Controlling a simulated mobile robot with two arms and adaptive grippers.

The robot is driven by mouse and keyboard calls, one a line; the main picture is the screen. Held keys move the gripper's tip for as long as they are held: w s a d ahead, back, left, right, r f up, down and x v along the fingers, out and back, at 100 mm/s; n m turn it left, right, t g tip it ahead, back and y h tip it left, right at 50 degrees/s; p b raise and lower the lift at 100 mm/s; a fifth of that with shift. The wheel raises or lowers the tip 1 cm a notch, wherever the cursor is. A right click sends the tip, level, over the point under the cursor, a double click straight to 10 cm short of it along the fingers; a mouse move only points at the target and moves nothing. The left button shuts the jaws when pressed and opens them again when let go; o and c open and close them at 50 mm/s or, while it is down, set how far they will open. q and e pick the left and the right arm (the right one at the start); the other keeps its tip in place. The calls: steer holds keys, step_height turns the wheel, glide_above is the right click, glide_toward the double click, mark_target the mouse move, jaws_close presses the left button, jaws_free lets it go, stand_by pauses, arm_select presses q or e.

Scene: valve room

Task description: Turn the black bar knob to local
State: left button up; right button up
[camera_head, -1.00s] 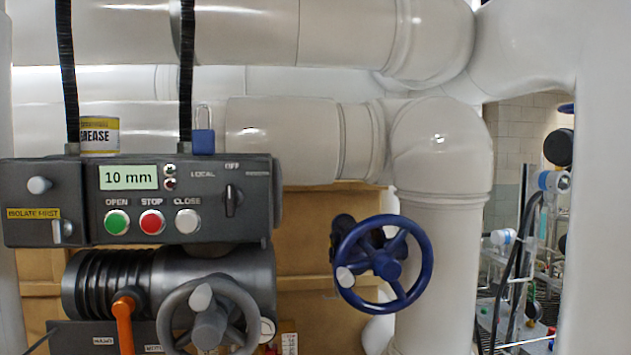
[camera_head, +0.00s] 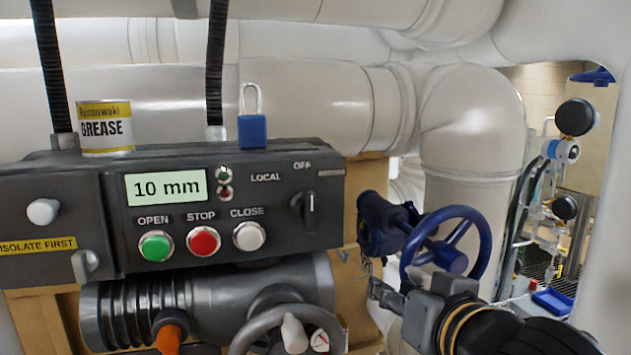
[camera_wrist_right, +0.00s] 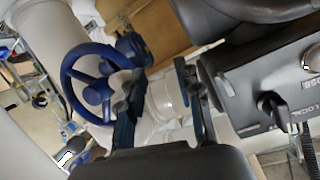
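The black bar knob (camera_head: 309,211) is on the right end of the dark control box (camera_head: 80,190). Its bar is upright, with the pale line toward OFF; the LOCAL label is to its left. In the right wrist view the knob (camera_wrist_right: 274,106) shows at the right, outside the fingers. My right gripper (camera_head: 396,284) is to the right of and below the box in the head view, apart from the knob. In the right wrist view its two fingers (camera_wrist_right: 158,92) are spread with nothing between them. My left gripper is not in view.
A blue handwheel (camera_head: 448,258) is just behind and above my right gripper. A grey handwheel (camera_head: 285,325) is below the box. A grease can (camera_head: 105,128) and a blue padlock (camera_head: 252,131) are on top. Green, red and white buttons are left of the knob.

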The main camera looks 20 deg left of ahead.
steer(key=s+a+r+n+t+y, duration=0.1)
steer(key=s+a+r+n, duration=0.1)
steer(key=s+r, duration=0.65)
steer(key=n+t+y+b, duration=0.1)
steer(key=b, duration=0.1)
glide_toward(312, 195)
steer(key=p+x, duration=0.5)
steer(key=x, duration=0.5)
steer(key=shift+w, duration=0.15)
steer(key=shift+w+a, duration=0.25)
steer(key=shift+a, duration=0.05)
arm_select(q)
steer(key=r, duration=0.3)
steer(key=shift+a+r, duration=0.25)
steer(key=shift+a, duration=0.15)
arm_select(e)
steer(key=shift+s+d, duration=0.1)
jaws_close()
